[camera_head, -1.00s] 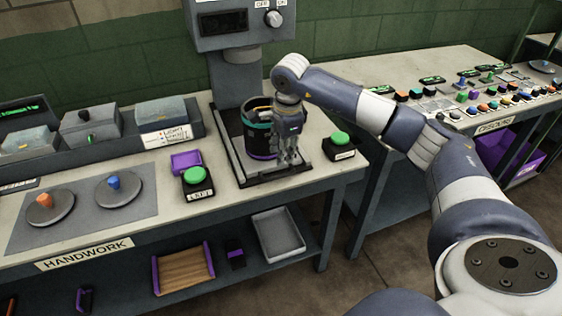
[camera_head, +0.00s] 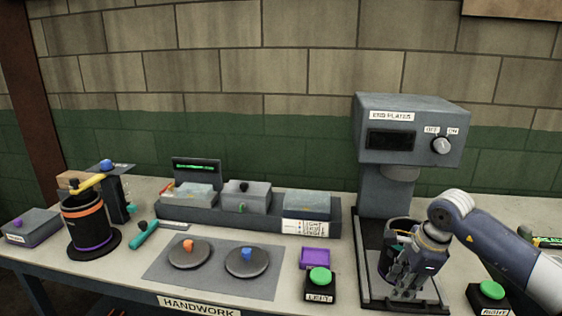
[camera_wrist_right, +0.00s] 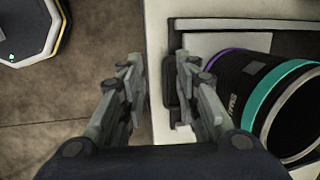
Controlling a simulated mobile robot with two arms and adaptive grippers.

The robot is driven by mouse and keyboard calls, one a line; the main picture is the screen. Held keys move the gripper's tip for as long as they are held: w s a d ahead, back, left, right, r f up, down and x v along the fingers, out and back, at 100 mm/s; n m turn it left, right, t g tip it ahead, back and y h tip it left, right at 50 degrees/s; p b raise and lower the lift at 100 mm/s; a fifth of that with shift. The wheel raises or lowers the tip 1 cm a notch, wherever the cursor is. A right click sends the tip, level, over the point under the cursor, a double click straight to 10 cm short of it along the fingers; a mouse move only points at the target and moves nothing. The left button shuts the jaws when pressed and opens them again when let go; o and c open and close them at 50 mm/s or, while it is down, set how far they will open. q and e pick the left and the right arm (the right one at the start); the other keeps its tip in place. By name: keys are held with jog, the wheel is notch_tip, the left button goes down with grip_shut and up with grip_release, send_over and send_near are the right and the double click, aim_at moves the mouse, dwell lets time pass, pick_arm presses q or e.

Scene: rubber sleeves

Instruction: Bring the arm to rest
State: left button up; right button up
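My right gripper (camera_head: 408,276) is in front of the press (camera_head: 413,115) at the right of the head view. Its jaws point down, and it partly hides a dark cylinder (camera_head: 386,262) on the press base (camera_head: 372,292). In the right wrist view my right gripper (camera_wrist_right: 158,62) has its two fingers apart with nothing between them. The cylinder (camera_wrist_right: 232,85), with a purple and a teal band, lies to the right of the fingers there, outside them. My left gripper is not in view.
A green LEFT button (camera_head: 320,276) and a green RIGHT button (camera_head: 492,290) flank the press base. A grey mat (camera_head: 215,283) with two discs lies left. A banded cylinder (camera_head: 84,222) stands at the far left. Floor (camera_wrist_right: 70,95) shows beside the bench edge.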

jog(key=s+a+r+m+t+y, duration=0.2)
jog(key=a+y, duration=0.8)
jog(key=a, duration=1.5)
jog(key=s+a+r+m+t+y, duration=0.2)
jog(key=a+r+m+t+y, duration=0.35)
jog(key=r+m, duration=0.45)
jog(key=w+d+f+m+t+h, duration=0.1)
jog(key=w+d+m+t+h, duration=0.2)
jog(key=d+m+t+h, duration=1.25)
jog(key=s+d+f+m+g+h, duration=0.1)
jog(key=s+d+f+m+g, duration=0.1)
jog(key=s+f+m+g, duration=0.4)
jog(key=s+d+f+m+g+h, duration=0.1)
jog(key=s+d+f+m+g, duration=0.15)
jog(key=f+m+g, duration=0.6)
jog(key=s+f+m+g+y, duration=0.1)
jog(key=s+f+m+g, duration=0.3)
jog(key=s+f, duration=0.55)
jog(key=s+f+m+g, duration=0.4)
jog(key=s+f, duration=0.2)
jog(key=s, duration=0.6)
notch_tip(320, 180, down, 26)
jog(key=s, duration=0.1)
jog(key=s+d+f+g, duration=0.2)
jog(key=s+f, duration=1.3)
jog(key=s, duration=0.2)
jog(key=shift+d+f+n, duration=0.2)
jog(key=shift+f+n, duration=0.1)
jog(key=shift+f, duration=0.1)
